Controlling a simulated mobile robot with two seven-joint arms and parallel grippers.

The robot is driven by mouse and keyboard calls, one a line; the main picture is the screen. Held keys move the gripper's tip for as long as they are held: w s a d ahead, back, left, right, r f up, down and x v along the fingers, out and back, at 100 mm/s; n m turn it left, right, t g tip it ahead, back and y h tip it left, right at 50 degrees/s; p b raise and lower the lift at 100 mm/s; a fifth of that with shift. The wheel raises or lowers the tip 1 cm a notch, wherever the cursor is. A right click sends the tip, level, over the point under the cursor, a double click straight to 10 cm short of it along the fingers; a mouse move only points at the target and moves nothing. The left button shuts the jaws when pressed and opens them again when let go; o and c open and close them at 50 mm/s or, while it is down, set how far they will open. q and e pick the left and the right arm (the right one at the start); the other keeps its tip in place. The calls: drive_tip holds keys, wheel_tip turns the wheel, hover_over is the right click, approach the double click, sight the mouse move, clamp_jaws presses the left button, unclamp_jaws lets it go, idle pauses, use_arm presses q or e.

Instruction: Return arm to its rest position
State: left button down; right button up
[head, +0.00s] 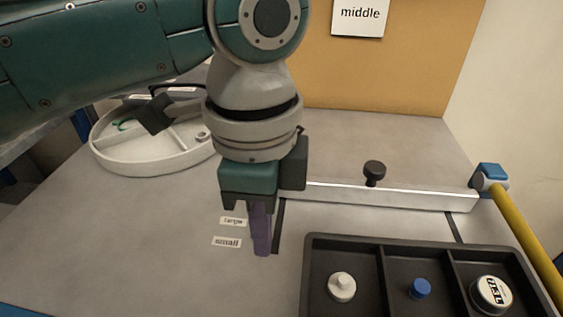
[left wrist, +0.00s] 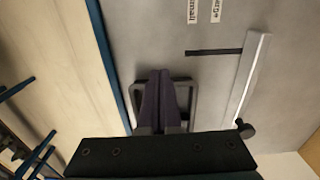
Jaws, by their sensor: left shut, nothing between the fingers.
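My left arm comes in from the left and hangs over the grey bench. My left gripper (head: 260,248) points down, with its purple fingers closed together and nothing between them. In the head view it is just right of the "large" label (head: 233,221) and the "small" label (head: 227,242). The same closed fingers (left wrist: 161,75) show in the left wrist view, with the bench top beyond them. My right gripper is in neither view.
A black compartment tray (head: 312,262) holds a white knobbed piece (head: 342,287), a blue one (head: 419,288) and a round labelled one (head: 491,294). A metal rail (head: 420,199) with a black knob (head: 374,172) lies behind. A round white divided tray (head: 150,164) stands left.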

use_arm(q)
drive_tip(key=s+d+r+n+h+p, duration=0.3)
drive_tip(key=s+d+n+h+p, duration=0.15)
drive_tip(key=s, duration=0.35)
drive_tip(key=s+a+r+n+t+y+p, duration=0.2)
drive_tip(key=s+a+n, duration=0.3)
drive_tip(key=a, duration=0.4)
drive_tip(key=s+a+r+n+t+y+p, duration=0.1)
drive_tip(key=s+a+n+t+y, duration=0.15)
drive_tip(key=a+n, duration=0.55)
wheel_tip(320, 180, up, 38)
drive_tip(key=a+m+p, duration=0.1)
drive_tip(key=p, duration=3.7)
drive_tip(key=shift+s+a+r+g, duration=0.2)
drive_tip(key=shift+s+r+g, duration=0.1)
drive_tip(key=shift+g, duration=0.15)
drive_tip(key=shift+m, duration=0.25)
